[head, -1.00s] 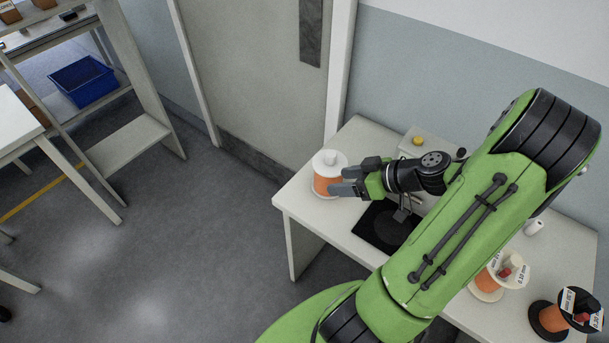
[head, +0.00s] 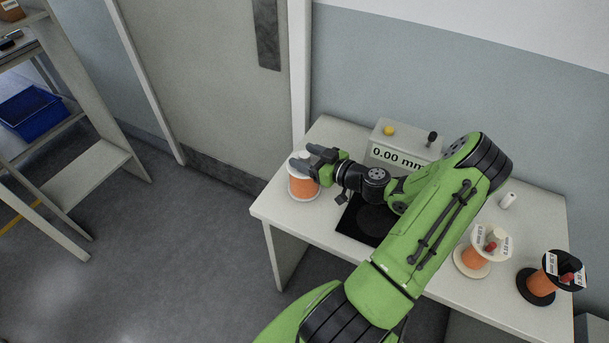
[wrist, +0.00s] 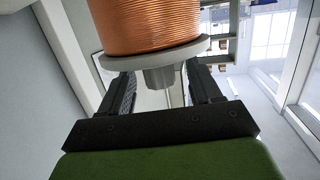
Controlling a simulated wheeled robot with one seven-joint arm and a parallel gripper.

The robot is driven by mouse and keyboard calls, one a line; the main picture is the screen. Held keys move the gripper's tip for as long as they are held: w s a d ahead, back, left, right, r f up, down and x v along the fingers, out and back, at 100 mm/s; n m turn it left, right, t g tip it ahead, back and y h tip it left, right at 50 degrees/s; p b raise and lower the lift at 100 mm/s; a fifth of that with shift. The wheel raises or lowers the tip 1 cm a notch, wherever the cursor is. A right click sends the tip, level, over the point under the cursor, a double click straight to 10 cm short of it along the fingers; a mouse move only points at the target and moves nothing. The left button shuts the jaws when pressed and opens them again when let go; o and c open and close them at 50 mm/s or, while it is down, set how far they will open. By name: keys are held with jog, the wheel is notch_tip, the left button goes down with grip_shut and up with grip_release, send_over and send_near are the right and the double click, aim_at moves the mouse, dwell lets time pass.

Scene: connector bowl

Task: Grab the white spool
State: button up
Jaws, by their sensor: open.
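A white spool (head: 302,189) wound with copper wire stands upright at the left end of the table. My gripper (head: 302,161) is at its top, with the fingers covering part of the upper flange. In the wrist view the spool's copper winding (wrist: 152,27) and pale flange (wrist: 157,53) fill the top. A grey stub (wrist: 159,78) on the flange lies between the two open fingers, with gaps visible on both sides. Another white-flanged spool (head: 476,257) with a label and a red piece stands upright at the table's right part.
A black-flanged copper spool (head: 542,283) is at the table's right end. A grey box with a 0.00 mm display (head: 398,157) stands behind a black pad (head: 361,221). A small white cylinder (head: 507,200) stands near the wall. Shelving (head: 75,180) with a blue bin (head: 33,112) is far left.

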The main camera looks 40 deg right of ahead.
jog(key=x, duration=0.3)
jog(key=shift+s, duration=0.15)
jog(key=shift+c, duration=0.5)
grip_shut()
dwell(0.6)
jog(key=shift+r, duration=0.15)
